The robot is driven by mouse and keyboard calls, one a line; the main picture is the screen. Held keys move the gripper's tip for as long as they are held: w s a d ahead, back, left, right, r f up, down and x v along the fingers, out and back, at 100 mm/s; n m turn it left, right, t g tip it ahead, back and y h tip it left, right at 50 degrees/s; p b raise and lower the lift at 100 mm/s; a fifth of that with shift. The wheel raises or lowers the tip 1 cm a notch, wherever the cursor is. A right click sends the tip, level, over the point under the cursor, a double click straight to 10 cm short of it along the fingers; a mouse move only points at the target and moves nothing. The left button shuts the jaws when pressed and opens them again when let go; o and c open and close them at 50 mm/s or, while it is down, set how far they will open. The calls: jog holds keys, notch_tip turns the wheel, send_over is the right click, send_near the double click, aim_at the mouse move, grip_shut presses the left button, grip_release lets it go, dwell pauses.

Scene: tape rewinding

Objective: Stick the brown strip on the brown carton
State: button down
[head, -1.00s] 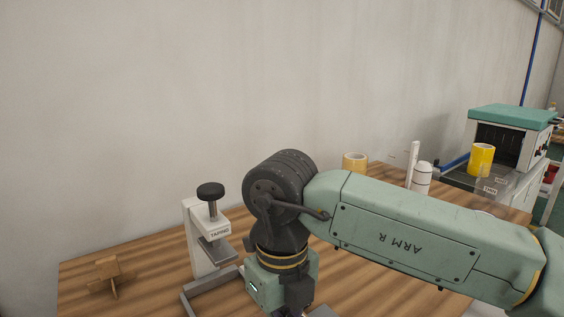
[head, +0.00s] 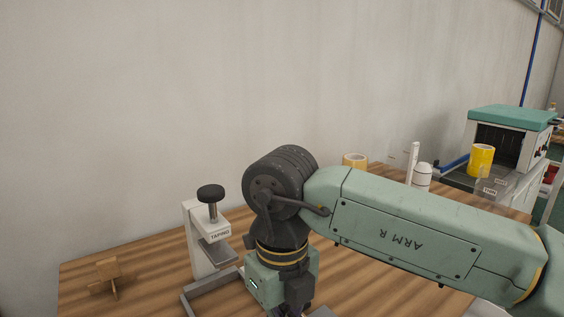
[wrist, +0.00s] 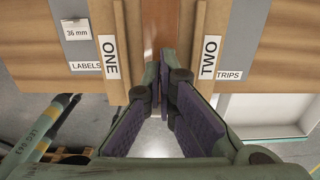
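My gripper (wrist: 161,62) shows in the wrist view with its two purple-padded fingers close together and a narrow gap at the tips. I cannot tell whether they pinch anything. Just past the tips, a reddish-brown band (wrist: 158,22) lies between two wooden pieces marked ONE and TWO; it may be the brown strip, but I cannot be sure. In the head view my arm hides the gripper's fingertips, which are near the bottom edge. I cannot make out a brown carton for certain in either view.
The labels ONE (wrist: 109,56) and TWO (wrist: 209,57) flank the fingers at the table edge. A white TAPING stand (head: 197,240) with a black knob is left of my arm. A small wooden piece (head: 107,270) is far left. Yellow tape rolls (head: 481,160) are at right.

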notch_tip(320, 180, up, 7)
jog(key=p, duration=0.4)
jog(key=shift+f, duration=0.2)
